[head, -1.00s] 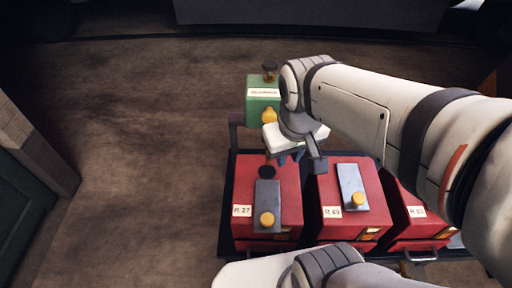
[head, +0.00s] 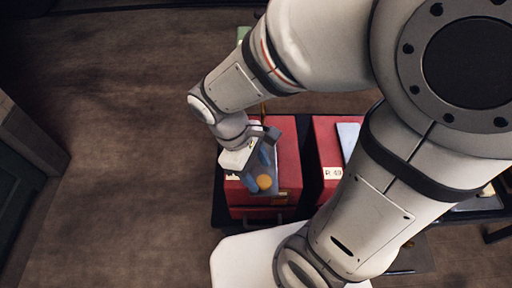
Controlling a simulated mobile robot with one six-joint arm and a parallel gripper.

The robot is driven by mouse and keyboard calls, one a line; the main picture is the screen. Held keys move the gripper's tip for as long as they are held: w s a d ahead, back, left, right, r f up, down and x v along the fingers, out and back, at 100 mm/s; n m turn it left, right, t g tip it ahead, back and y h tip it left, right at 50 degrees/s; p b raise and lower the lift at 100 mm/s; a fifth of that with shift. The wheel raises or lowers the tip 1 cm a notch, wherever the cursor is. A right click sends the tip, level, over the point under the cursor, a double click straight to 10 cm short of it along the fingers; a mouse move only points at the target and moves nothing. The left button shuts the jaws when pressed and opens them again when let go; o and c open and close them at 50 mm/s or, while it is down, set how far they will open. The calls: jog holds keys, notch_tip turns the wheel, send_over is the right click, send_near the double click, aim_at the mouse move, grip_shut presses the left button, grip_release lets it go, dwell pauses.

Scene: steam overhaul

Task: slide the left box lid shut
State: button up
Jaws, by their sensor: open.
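The left red box (head: 288,155) stands in the middle of the view, with my wrist over its left part. Its grey sliding lid (head: 270,190) lies on top toward the near edge and carries a yellow knob (head: 264,182). My gripper (head: 258,172) is open above the lid, its bluish fingers close behind and beside the knob. I cannot tell whether they touch it. The round dark opening in the box top is hidden by my gripper now.
A second red box (head: 325,140) with a grey lid (head: 347,137) stands to the right, partly covered by my arm. Both stand on a dark tray (head: 307,180). A sliver of a green box (head: 243,34) shows behind. The brown floor at left is clear.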

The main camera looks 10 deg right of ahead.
jog(key=shift+x, duration=1.2)
grip_shut()
